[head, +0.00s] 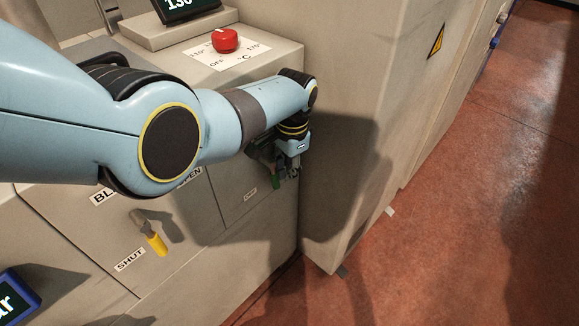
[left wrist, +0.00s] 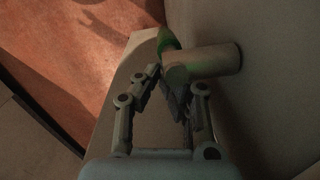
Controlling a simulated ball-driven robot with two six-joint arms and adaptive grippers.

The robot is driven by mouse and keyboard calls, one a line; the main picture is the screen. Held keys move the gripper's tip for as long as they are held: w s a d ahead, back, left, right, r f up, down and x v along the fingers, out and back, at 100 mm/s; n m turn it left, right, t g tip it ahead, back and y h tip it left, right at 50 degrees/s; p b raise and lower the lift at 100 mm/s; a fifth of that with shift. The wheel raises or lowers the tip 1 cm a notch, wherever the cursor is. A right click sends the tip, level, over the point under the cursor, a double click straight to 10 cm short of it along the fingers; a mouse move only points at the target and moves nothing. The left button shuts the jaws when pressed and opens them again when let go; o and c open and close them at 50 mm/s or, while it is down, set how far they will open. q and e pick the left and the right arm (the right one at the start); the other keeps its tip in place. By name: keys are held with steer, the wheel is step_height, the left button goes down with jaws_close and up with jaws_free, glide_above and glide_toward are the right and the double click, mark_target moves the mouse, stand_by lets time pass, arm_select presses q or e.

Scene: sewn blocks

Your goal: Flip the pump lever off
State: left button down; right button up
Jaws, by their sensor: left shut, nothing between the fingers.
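A lever with a green handle (head: 276,182) shows on the front panel beside my left gripper (head: 286,168), mostly hidden behind it. In the left wrist view, the lever's pale round hub (left wrist: 208,62) sticks out from the panel, and its green handle (left wrist: 168,40) shows at the hub's far end. My left gripper (left wrist: 163,82) is shut and empty, with its fingertips close to the hub. I cannot tell whether they touch it. A small label (head: 250,194) below and left of the lever seems to read OFF. My right gripper is in neither view.
A yellow-handled lever (head: 156,243) sits lower left, above a SHUT label (head: 130,259). A red knob (head: 225,40) stands on the machine top. A tall cabinet (head: 360,110) juts out right of my gripper. Red floor (head: 480,200) is open beyond it.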

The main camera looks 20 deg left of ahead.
arm_select(q)
steer(key=shift+r, duration=0.1)
stand_by(0.6)
step_height(320, 180, up, 12)
steer(key=shift+d, duration=0.3)
steer(key=shift+s+f, duration=0.1)
steer(key=shift+f, duration=0.1)
stand_by(0.4)
